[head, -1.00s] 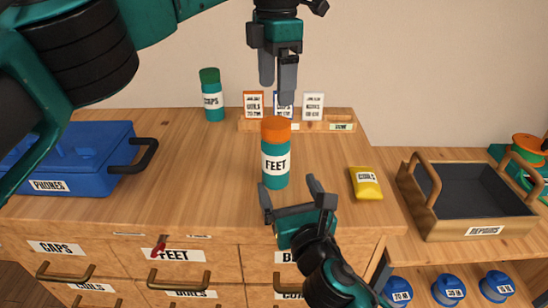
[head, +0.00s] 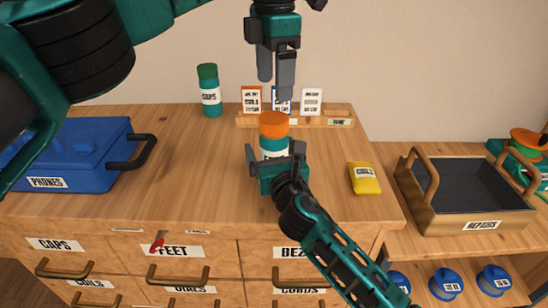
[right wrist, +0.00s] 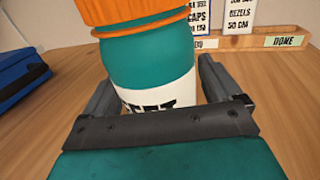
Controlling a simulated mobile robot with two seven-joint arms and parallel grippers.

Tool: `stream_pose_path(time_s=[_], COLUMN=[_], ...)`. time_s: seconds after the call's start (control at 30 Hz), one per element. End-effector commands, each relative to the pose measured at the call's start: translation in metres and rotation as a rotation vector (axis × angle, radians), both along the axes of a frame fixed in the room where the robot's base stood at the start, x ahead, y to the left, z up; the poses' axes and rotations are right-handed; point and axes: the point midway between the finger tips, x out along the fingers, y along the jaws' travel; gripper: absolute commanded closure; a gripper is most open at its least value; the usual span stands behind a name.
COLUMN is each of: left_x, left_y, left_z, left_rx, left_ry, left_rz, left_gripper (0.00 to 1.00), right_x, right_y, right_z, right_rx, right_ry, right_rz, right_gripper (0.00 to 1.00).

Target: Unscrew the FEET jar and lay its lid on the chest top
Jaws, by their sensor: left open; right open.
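The FEET jar (head: 274,137), teal with an orange lid (head: 273,124) and a white label, stands upright on the wooden chest top (head: 200,190). The lid is on the jar. My right gripper (head: 275,155) is open, low at the jar's near side, with its fingers either side of the jar body. The right wrist view shows the jar (right wrist: 150,70) between the two fingers (right wrist: 160,88), its label partly hidden by the gripper. My left gripper (head: 275,76) is open, pointing down above the jar, empty and clear of the lid.
A green-lidded CAPS jar (head: 209,92) and a rack of cards (head: 300,121) stand behind. A blue PHONES box (head: 85,150) is at left. Chest top between box and jar is clear.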

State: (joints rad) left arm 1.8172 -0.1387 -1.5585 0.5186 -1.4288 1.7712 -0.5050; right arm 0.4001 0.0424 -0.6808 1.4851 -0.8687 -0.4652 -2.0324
Motion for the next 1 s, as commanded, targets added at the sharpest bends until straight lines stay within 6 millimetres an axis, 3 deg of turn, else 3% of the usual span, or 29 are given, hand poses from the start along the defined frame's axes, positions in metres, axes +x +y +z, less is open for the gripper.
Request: stream_pose_path(time_s=[0.07, 0.17, 1.0], left_x=[0.0000, 0.0000, 0.0000], left_y=[0.0000, 0.0000, 0.0000], left_z=[0.0000, 0.0000, 0.0000], left_rx=[0.000, 0.000, 0.000], left_ry=[0.000, 0.000, 0.000], left_rz=[0.000, 0.000, -0.006], left_gripper=[0.19, 0.19, 0.19], right_x=[-0.0001, -0.0002, -0.0004], right_y=[0.0000, -0.0001, -0.0003], right_z=[0.0002, 0.0002, -0.0002], right_rx=[0.000, 0.000, -0.001], right_ry=[0.000, 0.000, 0.000], right_rz=[0.000, 0.000, 0.000], right_gripper=[0.09, 0.17, 0.98])
